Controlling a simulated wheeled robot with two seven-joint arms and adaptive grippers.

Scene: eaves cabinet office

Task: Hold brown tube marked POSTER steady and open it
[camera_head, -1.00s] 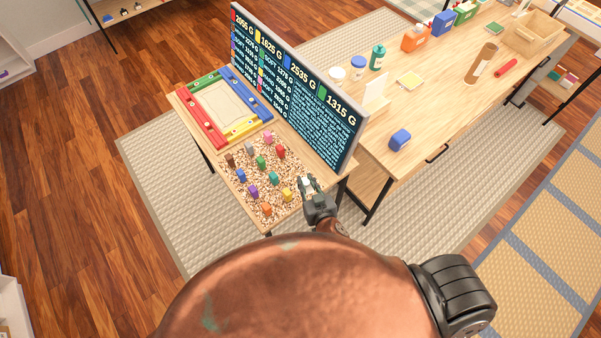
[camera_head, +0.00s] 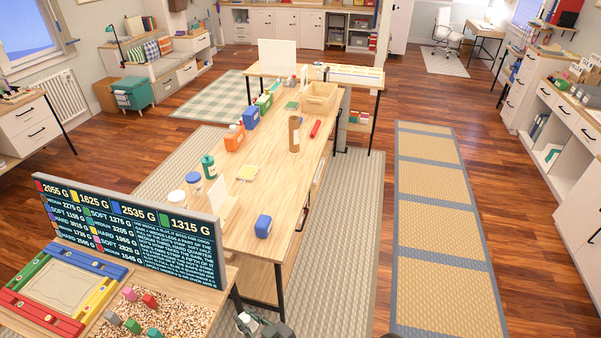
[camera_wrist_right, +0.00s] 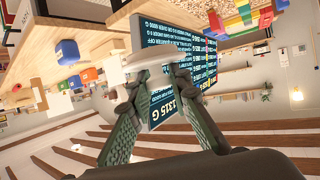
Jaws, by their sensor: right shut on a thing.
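The brown tube (camera_head: 294,134) stands upright on the long wooden table (camera_head: 262,212), near its right edge. I cannot read a marking on it from here. My right gripper (camera_head: 250,322) is at the bottom edge of the head view, well short of the tube. In the right wrist view my right gripper (camera_wrist_right: 157,78) is shut on a pale oblong thing (camera_wrist_right: 150,64) that lies across its fingertips. What that thing is I cannot tell. My left gripper is not in view.
A red cylinder (camera_head: 315,129) lies right of the tube; a wooden crate (camera_head: 320,97) stands behind. A dark text board (camera_head: 135,232) rises at lower left. The floor right of the table is clear.

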